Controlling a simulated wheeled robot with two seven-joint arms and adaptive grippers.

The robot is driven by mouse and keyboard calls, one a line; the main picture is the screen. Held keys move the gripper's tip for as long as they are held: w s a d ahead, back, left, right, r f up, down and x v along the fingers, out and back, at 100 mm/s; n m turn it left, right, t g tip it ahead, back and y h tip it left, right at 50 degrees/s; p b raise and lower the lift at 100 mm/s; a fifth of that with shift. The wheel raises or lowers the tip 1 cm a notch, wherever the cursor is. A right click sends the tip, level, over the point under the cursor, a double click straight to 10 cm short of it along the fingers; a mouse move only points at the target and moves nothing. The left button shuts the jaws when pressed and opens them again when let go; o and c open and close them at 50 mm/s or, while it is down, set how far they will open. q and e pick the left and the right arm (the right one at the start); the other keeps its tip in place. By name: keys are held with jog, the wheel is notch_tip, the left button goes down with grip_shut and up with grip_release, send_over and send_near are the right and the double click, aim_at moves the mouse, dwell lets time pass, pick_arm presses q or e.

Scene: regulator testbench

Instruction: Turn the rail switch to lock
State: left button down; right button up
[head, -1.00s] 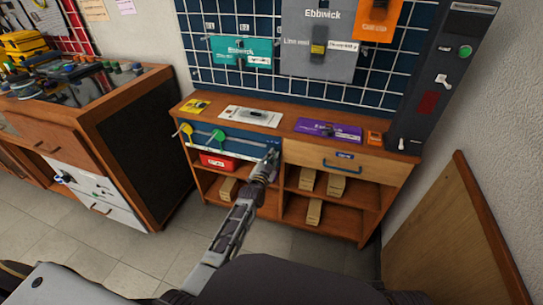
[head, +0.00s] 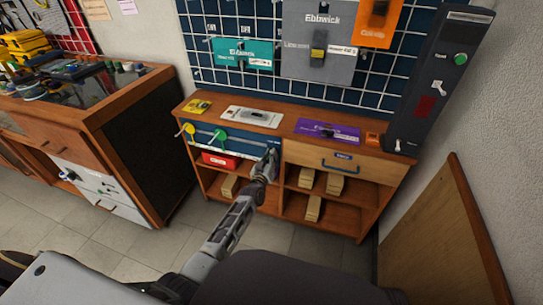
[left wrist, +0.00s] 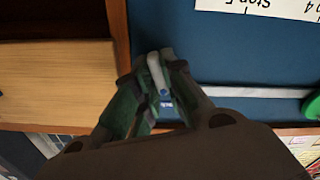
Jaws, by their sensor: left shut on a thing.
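A blue panel (head: 240,147) forms the left front of the wooden bench, with a pale horizontal rail and a yellow knob (head: 189,128) and green knob (head: 220,137) on its left part. My left gripper (head: 271,157) is at the panel's right end. In the left wrist view, the fingers (left wrist: 158,88) are closed around a small light-grey lever (left wrist: 156,70), with a small blue label (left wrist: 166,104) beside it. The lever is partly hidden by the fingers, and its exact position setting cannot be read. My right gripper is not in view.
A wooden drawer (head: 342,167) adjoins the panel on the right. Shelves below hold a red box (head: 220,160) and several small cartons. A dark control column (head: 437,85) stands at the right. A workbench (head: 100,120) stands at the left, with open floor between.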

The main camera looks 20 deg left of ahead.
pick_arm(q)
jog(key=n, duration=0.5)
jog(key=shift+a+f+n, duration=0.1)
jog(key=shift+n, duration=0.2)
dwell(0.4)
jog(key=c, duration=1.5)
grip_release()
jog(key=shift+s, duration=0.15)
